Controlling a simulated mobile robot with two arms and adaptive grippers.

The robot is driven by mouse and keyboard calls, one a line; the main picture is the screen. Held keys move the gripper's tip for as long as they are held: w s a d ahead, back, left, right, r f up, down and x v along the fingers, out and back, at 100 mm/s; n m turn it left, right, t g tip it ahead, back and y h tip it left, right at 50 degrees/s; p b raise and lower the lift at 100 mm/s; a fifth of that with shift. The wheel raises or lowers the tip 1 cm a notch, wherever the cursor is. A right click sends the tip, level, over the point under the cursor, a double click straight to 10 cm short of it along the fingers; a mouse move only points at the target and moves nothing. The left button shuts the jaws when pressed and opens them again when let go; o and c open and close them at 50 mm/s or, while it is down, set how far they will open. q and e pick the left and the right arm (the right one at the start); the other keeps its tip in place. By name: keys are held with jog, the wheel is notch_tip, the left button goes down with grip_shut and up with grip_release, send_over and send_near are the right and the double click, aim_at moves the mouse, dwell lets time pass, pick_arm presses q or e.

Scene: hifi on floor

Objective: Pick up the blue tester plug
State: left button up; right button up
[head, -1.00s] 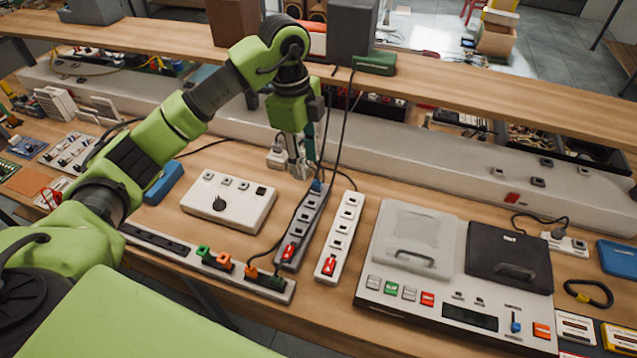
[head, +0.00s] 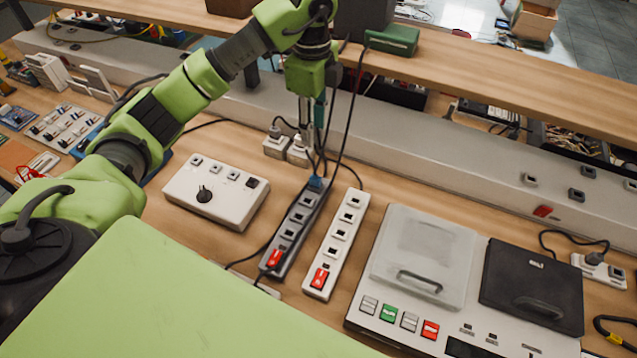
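The blue tester plug (head: 316,183) is small and sits at the far end of the dark grey power strip (head: 297,222). Dark cables run close by it. My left gripper (head: 313,145) points down over the bench, just above and behind the plug in the picture, and looks apart from it. Its slim silver and teal fingers are partly lost among the cables, so I cannot tell how far apart they are. Nothing is clearly held in it. My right gripper is not in view.
A white power strip (head: 338,245) lies right of the grey one. A white box with a knob (head: 216,193) stands left. A large white device (head: 455,280) fills the right. White sockets (head: 277,146) stand behind the gripper, below a wooden shelf (head: 480,85).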

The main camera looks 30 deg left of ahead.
pick_arm(q)
jog(key=b, duration=0.4)
send_over(315, 177)
notch_tip(315, 177, down, 4)
jog(key=f, duration=0.1)
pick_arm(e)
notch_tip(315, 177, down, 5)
pick_arm(q)
notch_tip(315, 177, down, 8)
jog(key=shift+s+r+p, duration=0.1)
jog(key=shift+s+p, duration=0.05)
jog(key=shift+p, duration=0.95)
notch_tip(315, 177, down, 4)
jog(key=shift+f+p, duration=0.15)
jog(key=shift+p, duration=0.9)
jog(key=shift+f, duration=0.55)
grip_shut()
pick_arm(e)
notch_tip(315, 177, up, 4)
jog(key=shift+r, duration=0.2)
